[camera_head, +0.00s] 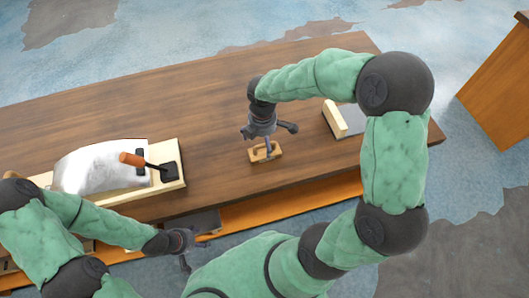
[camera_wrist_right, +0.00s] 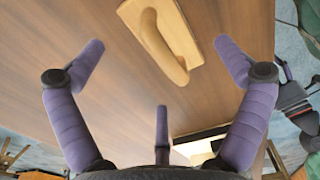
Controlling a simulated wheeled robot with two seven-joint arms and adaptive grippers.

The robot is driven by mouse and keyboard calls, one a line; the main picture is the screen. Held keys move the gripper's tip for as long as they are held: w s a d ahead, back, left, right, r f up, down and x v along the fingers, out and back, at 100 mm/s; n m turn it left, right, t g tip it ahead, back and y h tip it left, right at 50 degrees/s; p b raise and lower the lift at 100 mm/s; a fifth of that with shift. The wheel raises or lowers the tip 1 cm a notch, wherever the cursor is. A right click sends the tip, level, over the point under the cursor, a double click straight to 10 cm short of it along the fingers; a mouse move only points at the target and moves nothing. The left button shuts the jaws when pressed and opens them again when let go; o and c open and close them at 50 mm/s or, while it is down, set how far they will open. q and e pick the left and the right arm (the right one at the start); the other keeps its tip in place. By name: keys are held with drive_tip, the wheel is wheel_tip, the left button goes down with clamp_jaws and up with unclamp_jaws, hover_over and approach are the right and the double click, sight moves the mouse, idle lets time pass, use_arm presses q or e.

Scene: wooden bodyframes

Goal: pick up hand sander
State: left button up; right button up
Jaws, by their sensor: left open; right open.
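The hand sander (camera_head: 275,153), a light wooden block with a raised handle, lies on the brown workbench. It also shows at the top of the right wrist view (camera_wrist_right: 186,28), its handle towards the camera. My right gripper (camera_head: 266,141) points down over the sander and partly hides it in the head view. In the wrist view its purple fingers (camera_wrist_right: 160,60) are spread wide, with the sander between and beyond the tips and nothing held. My left gripper (camera_head: 193,247) is open and empty, low at the bench's near edge.
On the workbench (camera_head: 210,100), a pale board on the left carries a shiny curved sheet (camera_head: 95,168) and an orange-handled tool (camera_head: 132,160). A pale wooden block with a grey plate (camera_head: 347,120) lies right of the sander. The bench's far middle is clear. A wooden cabinet (camera_head: 500,85) stands at right.

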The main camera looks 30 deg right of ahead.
sight(264, 145)
wheel_tip(264, 145, down, 5)
drive_tip(key=shift+w+d+r+b, duration=0.1)
drive_tip(key=shift+d+b, duration=0.05)
drive_tip(key=shift+b, duration=1)
drive_tip(key=c, duration=1.2)
drive_tip(key=shift+r, duration=0.1)
drive_tip(key=shift+c, duration=0.2)
drive_tip(key=shift+r+p, duration=0.4)
drive_tip(key=shift+r, duration=0.1)
wheel_tip(264, 145, up, 2)
drive_tip(key=shift+r+p, duration=0.15)
drive_tip(key=shift+p, duration=0.55)
drive_tip(key=s+a+r+p, duration=0.4)
drive_tip(key=s+a+r, duration=0.4)
drive_tip(key=a, duration=0.3)
drive_tip(key=shift+s+r+p, duration=0.35)
drive_tip(key=shift+r+p, duration=0.05)
drive_tip(key=shift+r, duration=0.4)
